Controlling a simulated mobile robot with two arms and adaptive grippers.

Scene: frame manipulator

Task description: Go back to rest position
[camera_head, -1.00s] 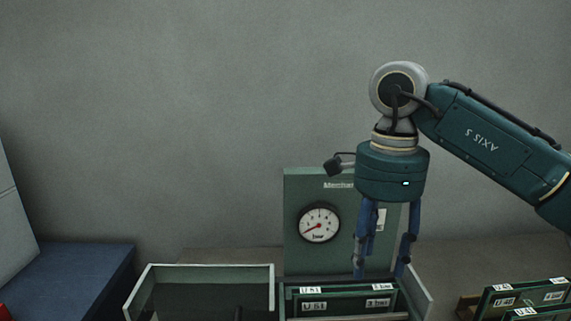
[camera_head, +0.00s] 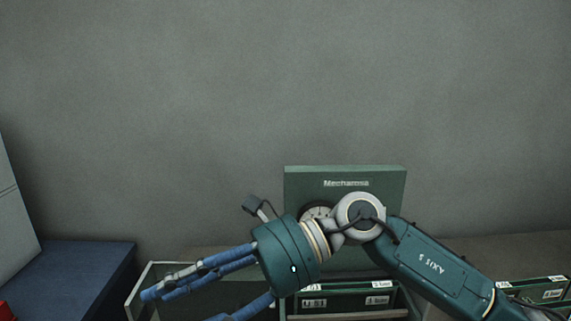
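My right gripper (camera_head: 185,300) has a teal body and blue fingers, and its arm comes in from the lower right. The fingers point left and slightly down, in front of an open-topped box (camera_head: 152,282). They are spread apart, and nothing shows between them. The tip of the lower finger is cut off by the bottom edge. My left gripper is not in view.
A green panel (camera_head: 345,177) with a dial, mostly hidden by my wrist, stands behind the boxes. Dark labelled frames (camera_head: 345,300) sit in the middle box, and more (camera_head: 545,290) stand at right. A blue surface (camera_head: 75,275) lies at left. The wall area above is clear.

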